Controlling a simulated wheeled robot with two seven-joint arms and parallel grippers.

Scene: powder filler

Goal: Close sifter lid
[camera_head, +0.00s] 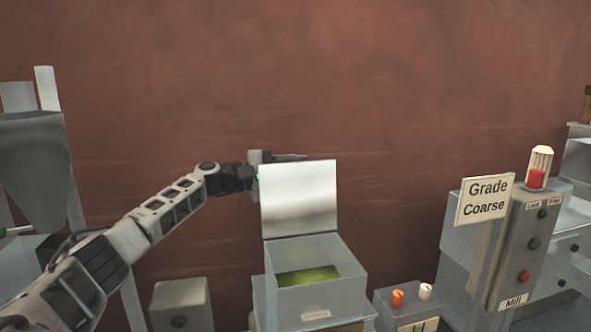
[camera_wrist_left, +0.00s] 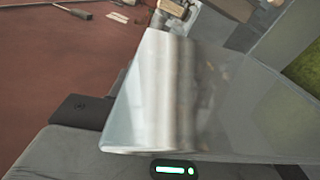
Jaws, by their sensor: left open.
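The sifter lid (camera_head: 298,199) is a pale metal plate standing upright, open, at the back edge of the sifter box (camera_head: 318,296). Green material (camera_head: 308,275) shows inside the box. My left gripper (camera_head: 284,158) is at the lid's upper left, mostly behind its top edge, with one dark finger showing above it. It is open. In the left wrist view the lid (camera_wrist_left: 170,95) fills the middle, close to the camera, and a dark finger (camera_wrist_left: 80,111) shows at its left. I cannot tell whether the gripper touches the lid. My right gripper is not in view.
A control box with orange and white knobs (camera_head: 405,305) stands right of the sifter. Further right are the "Grade Coarse" sign (camera_head: 485,199) and the mill control box (camera_head: 528,245). A grey hopper (camera_head: 35,160) stands at the left. The space above the sifter is clear.

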